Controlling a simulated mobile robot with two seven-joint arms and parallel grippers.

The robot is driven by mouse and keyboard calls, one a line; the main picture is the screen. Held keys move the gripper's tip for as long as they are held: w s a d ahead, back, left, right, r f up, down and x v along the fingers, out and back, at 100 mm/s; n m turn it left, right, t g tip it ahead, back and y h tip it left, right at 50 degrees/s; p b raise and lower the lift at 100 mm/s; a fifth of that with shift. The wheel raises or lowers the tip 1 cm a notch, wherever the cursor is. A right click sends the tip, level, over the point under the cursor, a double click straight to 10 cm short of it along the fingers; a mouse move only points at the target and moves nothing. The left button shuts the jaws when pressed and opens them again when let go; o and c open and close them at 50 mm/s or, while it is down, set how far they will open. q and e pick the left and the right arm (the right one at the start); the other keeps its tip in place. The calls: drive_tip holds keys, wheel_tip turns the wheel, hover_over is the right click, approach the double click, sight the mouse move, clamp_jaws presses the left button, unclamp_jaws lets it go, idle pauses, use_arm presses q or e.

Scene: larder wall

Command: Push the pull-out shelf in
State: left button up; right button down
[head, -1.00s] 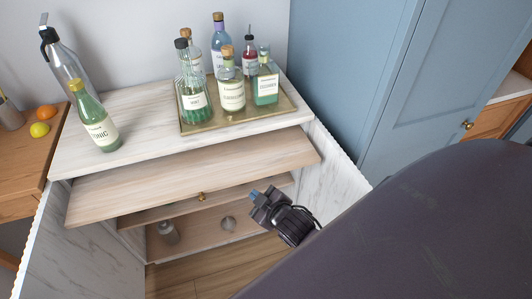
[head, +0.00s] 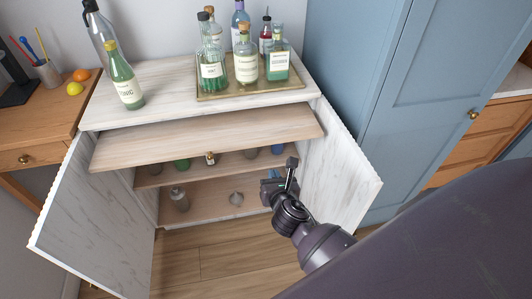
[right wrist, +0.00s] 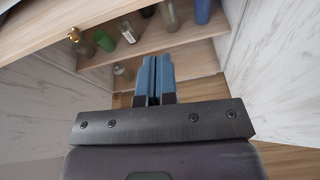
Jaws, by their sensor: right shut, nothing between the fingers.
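The pull-out shelf (head: 205,138) is a pale wooden board that juts out from under the white marbled top of an open cabinet. In the right wrist view the underside of a wooden board, likely this shelf (right wrist: 45,22), fills the upper left. A small brass knob (head: 210,158) shows just under its front edge. My right gripper (head: 268,177) is below and in front of the shelf's right part, apart from it. Its blue fingers (right wrist: 154,72) are shut with nothing between them and point into the cabinet. My left gripper is not in view.
A brass tray (head: 255,91) with several bottles and a green tonic bottle (head: 126,83) stand on the cabinet top. The left door (head: 95,215) and right door (head: 340,175) stand open. Lower shelves (head: 205,197) hold bottles. Wooden floor (head: 215,255) is clear in front.

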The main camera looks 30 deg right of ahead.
drive_tip(key=n, duration=0.1)
drive_tip(key=b, duration=0.2)
approach(262, 145)
wheel_tip(262, 145, down, 2)
drive_tip(key=w, duration=0.3)
drive_tip(key=w+d, duration=0.1)
drive_tip(key=w, duration=0.1)
drive_tip(key=w+d, duration=0.1)
drive_tip(key=shift+w+d+f, duration=0.15)
drive_tip(key=shift+w+f, duration=0.05)
drive_tip(key=shift+w, duration=0.1)
